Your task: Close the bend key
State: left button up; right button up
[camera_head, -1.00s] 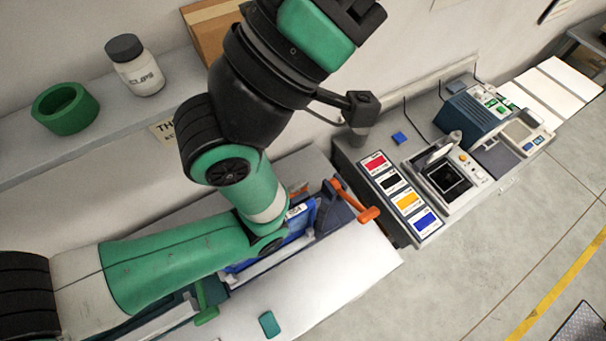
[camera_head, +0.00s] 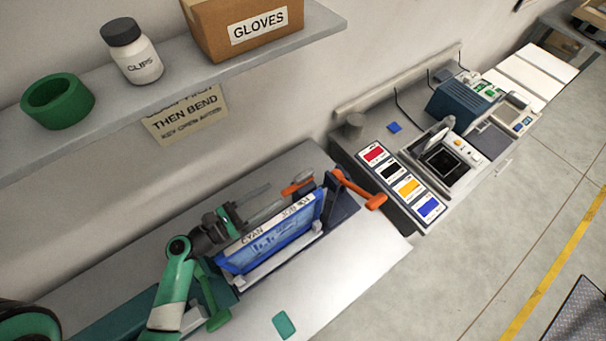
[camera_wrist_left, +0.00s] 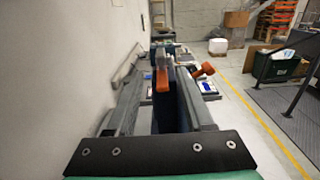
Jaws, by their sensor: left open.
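The bending machine holds a blue plate (camera_head: 270,245) with a label reading CYAN. A short orange handle (camera_head: 298,186) lies on its far side, near the upper right end of the plate; I cannot tell for certain whether it is the bend key. A longer orange lever (camera_head: 362,191) sticks out at the machine's right end. My left gripper (camera_head: 278,196) is open, its grey fingers pointing at the short orange handle. In the left wrist view the short handle (camera_wrist_left: 162,81) shows between the open fingers (camera_wrist_left: 162,97), apart from them as far as I can see. My right gripper is out of view.
A shelf (camera_head: 200,88) with a GLOVES box (camera_head: 245,28), a CLIPS jar (camera_head: 135,55) and a green ring (camera_head: 57,101) hangs above. A bench with a color-swatch panel (camera_head: 402,188) stands to the right. A green pad (camera_head: 284,325) lies on the front worktop.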

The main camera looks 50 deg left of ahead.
aim_at(304, 174)
pick_arm(q)
jog(key=w, duration=0.3)
jog(key=w+d, duration=0.1)
jog(key=w, duration=0.7)
jog(key=shift+w+d+p, duration=0.2)
jog(key=shift+w+p, duration=0.05)
jog(key=shift+p, duration=0.05)
grip_shut()
dwell(0.8)
